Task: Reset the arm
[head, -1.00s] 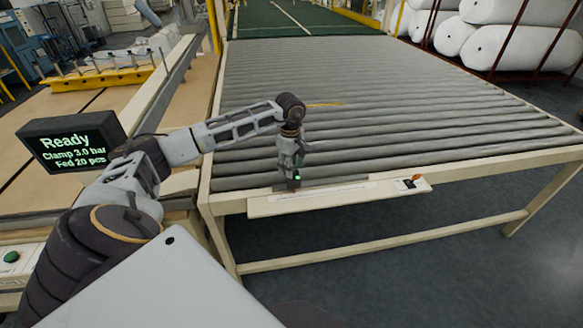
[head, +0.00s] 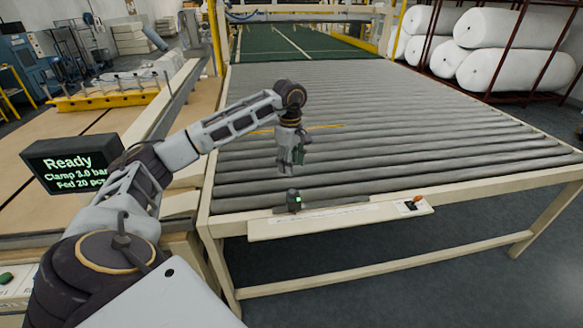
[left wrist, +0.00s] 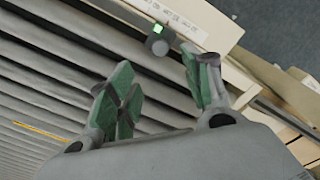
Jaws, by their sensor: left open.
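My left gripper (head: 299,158) hangs above the near part of the grey roller table (head: 360,110), pointing down. In the left wrist view its two green-padded fingers (left wrist: 160,95) are spread apart with nothing between them. My right gripper is not in view.
A display reading "Ready" (head: 72,162) stands left of my left arm. White wadding rolls (head: 510,50) lie on a rack at the back right. The rollers right of the gripper are clear.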

